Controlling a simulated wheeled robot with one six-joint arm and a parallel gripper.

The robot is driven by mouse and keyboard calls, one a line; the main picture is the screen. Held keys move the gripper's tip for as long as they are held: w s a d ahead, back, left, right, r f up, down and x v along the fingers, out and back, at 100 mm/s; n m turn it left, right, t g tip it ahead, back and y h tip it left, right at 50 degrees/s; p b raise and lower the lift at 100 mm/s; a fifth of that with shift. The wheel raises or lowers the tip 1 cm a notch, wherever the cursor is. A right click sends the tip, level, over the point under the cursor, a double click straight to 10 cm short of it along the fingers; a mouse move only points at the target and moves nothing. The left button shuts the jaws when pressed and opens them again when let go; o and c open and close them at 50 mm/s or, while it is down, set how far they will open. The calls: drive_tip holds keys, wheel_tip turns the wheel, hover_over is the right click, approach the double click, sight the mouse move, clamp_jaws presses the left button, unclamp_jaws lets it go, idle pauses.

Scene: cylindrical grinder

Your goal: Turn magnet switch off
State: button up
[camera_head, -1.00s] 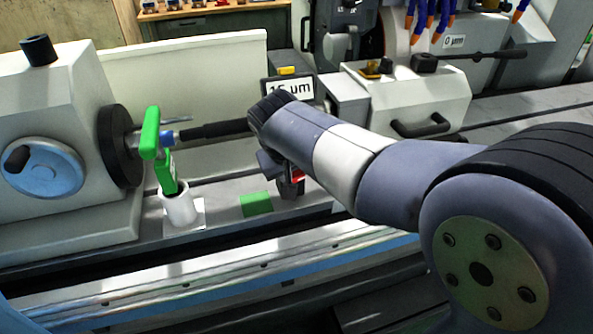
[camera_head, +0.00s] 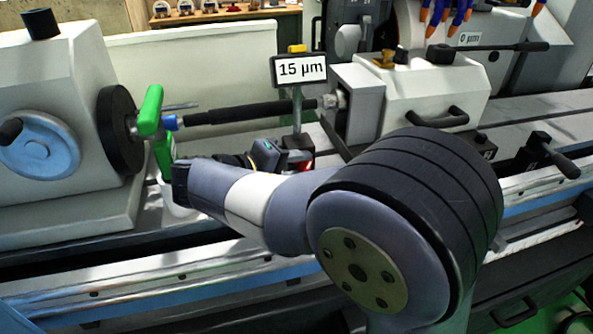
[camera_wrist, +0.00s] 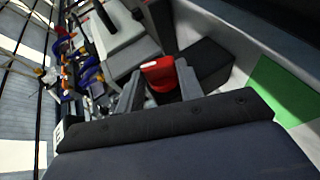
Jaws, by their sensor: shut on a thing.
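The magnet switch is a red knob (camera_wrist: 158,72) on a dark magnet base (camera_wrist: 205,64) in the wrist view. My gripper (camera_wrist: 160,84) has one grey finger on each side of the red knob and is shut on it. In the head view my gripper (camera_head: 288,160) is low at the foot of the gauge stand, by the magnet base (camera_head: 300,143). A red patch shows there, but the fingers and most of the knob are hard to make out. The stand carries a display (camera_head: 300,69) reading 15 µm.
A dark cylindrical workpiece (camera_head: 250,112) spans behind my arm, with a green clamp piece (camera_head: 150,110) at its left end. The wheel-side housing (camera_head: 425,90) stands right of the stand.

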drive_tip(key=shift+f+n+t+h+b, duration=0.45)
drive_tip(key=shift+t+h+b, duration=0.25)
drive_tip(key=shift+h, duration=0.3)
drive_tip(key=shift+r, duration=0.1)
drive_tip(key=o, duration=1)
drive_tip(key=shift+s+a, duration=0.1)
drive_tip(key=shift+a, duration=0.05)
drive_tip(key=v, duration=1)
drive_tip(key=shift+s+a+b, duration=0.15)
drive_tip(key=shift+a+b, duration=0.1)
drive_tip(key=shift+b, duration=0.05)
